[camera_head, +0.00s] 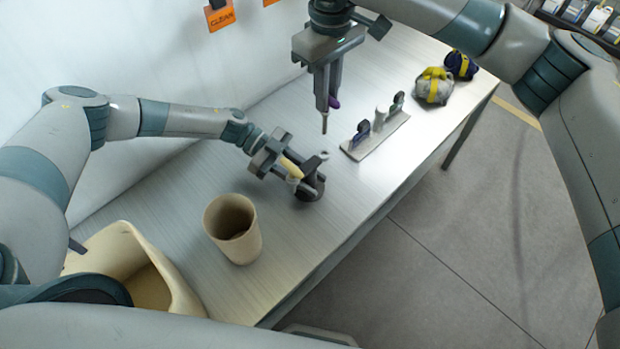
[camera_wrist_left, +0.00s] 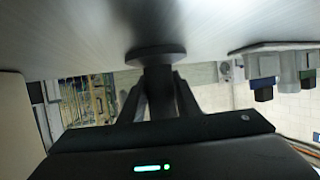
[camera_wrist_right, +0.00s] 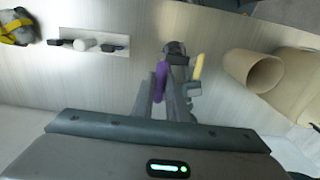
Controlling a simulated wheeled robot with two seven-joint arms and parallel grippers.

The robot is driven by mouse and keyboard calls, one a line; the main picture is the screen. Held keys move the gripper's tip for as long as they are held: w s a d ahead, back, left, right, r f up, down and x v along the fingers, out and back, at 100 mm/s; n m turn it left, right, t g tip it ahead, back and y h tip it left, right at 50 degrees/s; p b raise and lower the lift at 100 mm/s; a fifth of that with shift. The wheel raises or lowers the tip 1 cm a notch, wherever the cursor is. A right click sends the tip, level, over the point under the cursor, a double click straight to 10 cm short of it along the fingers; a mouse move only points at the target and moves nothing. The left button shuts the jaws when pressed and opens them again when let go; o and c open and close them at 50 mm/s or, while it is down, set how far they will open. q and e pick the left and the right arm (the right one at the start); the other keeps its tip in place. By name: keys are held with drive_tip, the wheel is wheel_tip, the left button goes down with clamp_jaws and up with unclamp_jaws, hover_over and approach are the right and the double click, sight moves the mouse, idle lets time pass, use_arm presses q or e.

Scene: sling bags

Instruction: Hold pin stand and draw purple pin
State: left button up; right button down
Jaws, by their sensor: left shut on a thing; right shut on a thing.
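The dark pin stand (camera_head: 309,190) stands on the table with a round base, which shows in the left wrist view (camera_wrist_left: 155,56). My left gripper (camera_head: 293,178) is shut on its post. A yellow pin (camera_head: 292,168) is at the stand; it also shows in the right wrist view (camera_wrist_right: 198,66). My right gripper (camera_head: 328,104) points down, shut on the purple pin (camera_head: 334,102). The purple pin also shows in the right wrist view (camera_wrist_right: 160,80). A thin metal shank hangs below the right fingers, its lower end above the stand in the head view.
A beige cup (camera_head: 233,230) and a larger beige bin (camera_head: 130,262) are at the near left. A grey rack (camera_head: 376,137) with small upright items lies right of the stand. Grey-yellow (camera_head: 433,88) and blue-yellow (camera_head: 460,65) bags sit at the far end. Table between is clear.

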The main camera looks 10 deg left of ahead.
idle(0.4)
use_arm(q)
drive_tip(key=o, duration=1.2)
drive_tip(key=shift+v, duration=3.75)
drive_tip(key=shift+w, duration=0.1)
